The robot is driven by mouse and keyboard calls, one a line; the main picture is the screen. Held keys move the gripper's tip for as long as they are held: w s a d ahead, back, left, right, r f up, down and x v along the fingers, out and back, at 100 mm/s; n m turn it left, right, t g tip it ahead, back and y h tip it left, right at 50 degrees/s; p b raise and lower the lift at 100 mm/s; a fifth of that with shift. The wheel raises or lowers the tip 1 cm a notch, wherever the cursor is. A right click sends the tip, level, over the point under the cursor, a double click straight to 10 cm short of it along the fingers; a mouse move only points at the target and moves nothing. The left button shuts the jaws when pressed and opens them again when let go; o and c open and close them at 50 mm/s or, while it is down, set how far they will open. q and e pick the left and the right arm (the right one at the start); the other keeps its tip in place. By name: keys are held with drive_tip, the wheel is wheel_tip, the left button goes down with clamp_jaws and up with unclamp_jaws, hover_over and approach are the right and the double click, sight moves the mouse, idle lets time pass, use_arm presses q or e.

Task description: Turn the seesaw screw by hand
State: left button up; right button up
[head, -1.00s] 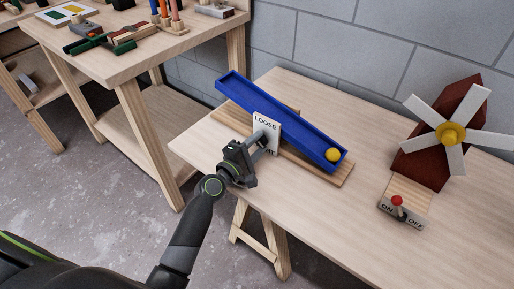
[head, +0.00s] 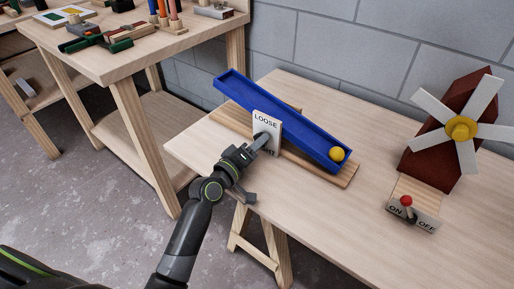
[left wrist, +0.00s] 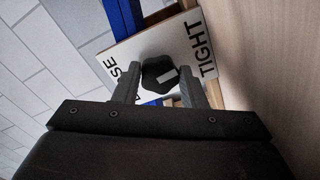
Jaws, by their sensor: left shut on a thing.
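The blue seesaw trough (head: 290,120) slopes down to the right on its wooden base, with a yellow ball (head: 337,154) at its low end. A white plate (head: 266,121) at its front reads LOOSE at the top; the left wrist view also shows TIGHT on the plate (left wrist: 195,38). The dark screw knob (left wrist: 158,73) with a white mark sits on the plate's face. My left gripper (head: 262,141) is at the plate, its two fingers (left wrist: 160,95) on either side of the knob and shut on it. The fingers partly hide the knob in the head view. My right gripper is not in view.
A windmill (head: 455,140) stands at the right, with an ON/OFF switch (head: 408,210) in front of it. Another bench (head: 110,62) with tools and pegs is at the left. The table front right of the seesaw is clear.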

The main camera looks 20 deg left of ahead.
use_arm(q)
drive_tip(key=shift+f+m, duration=0.15)
drive_tip(key=shift+m, duration=0.35)
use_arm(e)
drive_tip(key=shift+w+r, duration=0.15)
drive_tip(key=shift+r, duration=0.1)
use_arm(q)
drive_tip(key=o, duration=1)
drive_tip(key=v, duration=1.7)
drive_tip(key=shift+s+b, duration=0.25)
drive_tip(key=shift+b, duration=0.2)
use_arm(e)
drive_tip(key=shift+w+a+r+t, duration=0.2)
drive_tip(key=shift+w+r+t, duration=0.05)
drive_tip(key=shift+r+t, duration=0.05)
use_arm(q)
drive_tip(key=shift+a, duration=0.1)
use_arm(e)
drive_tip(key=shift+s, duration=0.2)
